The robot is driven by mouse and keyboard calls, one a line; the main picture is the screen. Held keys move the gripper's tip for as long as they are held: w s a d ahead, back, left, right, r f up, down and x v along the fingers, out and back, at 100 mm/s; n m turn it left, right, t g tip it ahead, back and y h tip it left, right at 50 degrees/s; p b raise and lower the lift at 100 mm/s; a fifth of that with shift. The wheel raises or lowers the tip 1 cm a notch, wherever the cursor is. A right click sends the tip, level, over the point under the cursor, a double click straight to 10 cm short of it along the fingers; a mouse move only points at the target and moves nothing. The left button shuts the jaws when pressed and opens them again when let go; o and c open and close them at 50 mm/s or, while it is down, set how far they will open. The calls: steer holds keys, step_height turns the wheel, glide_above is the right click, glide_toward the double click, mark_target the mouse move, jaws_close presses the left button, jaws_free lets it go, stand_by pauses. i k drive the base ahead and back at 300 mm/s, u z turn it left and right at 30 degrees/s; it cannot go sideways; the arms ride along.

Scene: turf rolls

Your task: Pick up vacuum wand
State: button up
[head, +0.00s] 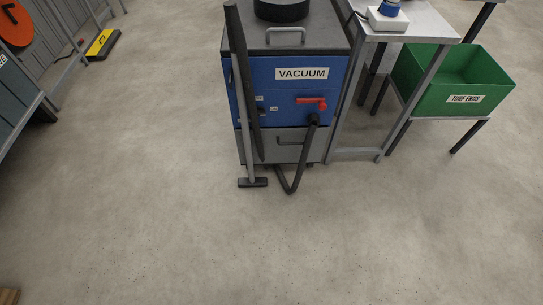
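The vacuum wand (241,80) stands upright against the left front corner of the blue and grey vacuum (266,99). It has a dark upper part, a grey lower tube and a flat dark floor head (253,182) resting on the floor. A black hose (294,183) comes from the vacuum's front, dips to the floor and seems to rise behind the wand. The vacuum carries a VACUUM label and a red lever (311,103). My gripper is not in view.
A metal table (421,22) with a blue-topped white item stands right of the vacuum. A green bin (468,75) labelled TURF ENDS sits on a low stand at the right. A bench edge (20,105) is at the left. The floor in front is clear.

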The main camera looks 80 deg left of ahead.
mark_target(251, 182)
steer(key=u, duration=0.4)
steer(key=i, duration=0.7)
steer(key=u, duration=1.3)
steer(key=i, duration=0.6)
steer(key=u, duration=0.55)
